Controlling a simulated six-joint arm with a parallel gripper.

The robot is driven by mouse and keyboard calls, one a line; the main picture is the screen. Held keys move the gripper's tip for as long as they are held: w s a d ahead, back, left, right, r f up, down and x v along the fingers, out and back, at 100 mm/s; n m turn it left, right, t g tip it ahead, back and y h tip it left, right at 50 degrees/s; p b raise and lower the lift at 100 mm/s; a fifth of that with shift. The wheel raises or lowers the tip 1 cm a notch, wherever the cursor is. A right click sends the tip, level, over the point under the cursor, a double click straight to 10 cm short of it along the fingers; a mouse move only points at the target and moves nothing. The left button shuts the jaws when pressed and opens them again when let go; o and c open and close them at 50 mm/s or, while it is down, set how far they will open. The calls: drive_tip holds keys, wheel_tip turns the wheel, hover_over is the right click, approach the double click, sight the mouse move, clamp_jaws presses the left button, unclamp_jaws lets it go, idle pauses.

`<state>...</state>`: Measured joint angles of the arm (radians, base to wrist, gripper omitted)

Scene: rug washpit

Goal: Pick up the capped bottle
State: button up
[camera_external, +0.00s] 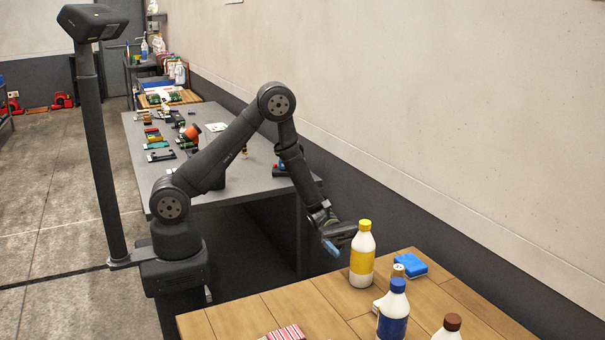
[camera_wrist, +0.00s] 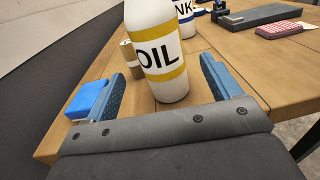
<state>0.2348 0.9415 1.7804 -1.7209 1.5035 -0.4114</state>
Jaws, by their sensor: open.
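Several capped bottles stand on the wooden table. The nearest to my gripper is a white bottle with a yellow cap and yellow bands (camera_external: 362,262), upright. In the wrist view this bottle (camera_wrist: 160,55) reads "OIL", and its cap is out of frame. My gripper (camera_external: 334,243) is just left of it in the external view, open and tilted down. In the wrist view my gripper (camera_wrist: 162,72) has its blue fingers on either side of the bottle, with gaps visible. A blue-capped bottle (camera_external: 393,318) and a brown-capped bottle (camera_external: 449,330) stand nearer the front.
A blue sponge (camera_external: 407,266) and a small can (camera_wrist: 131,58) are close by the oil bottle. In the wrist view, a black box (camera_wrist: 260,18) and a red patterned block (camera_wrist: 278,30) lie farther off. The wooden table (camera_external: 250,318) is clear toward its left.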

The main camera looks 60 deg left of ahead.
sight(368, 266)
drive_tip(key=d, duration=0.8)
drive_tip(key=shift+s+d, duration=0.3)
drive_tip(key=shift+d, duration=0.05)
drive_tip(key=c, duration=1.4)
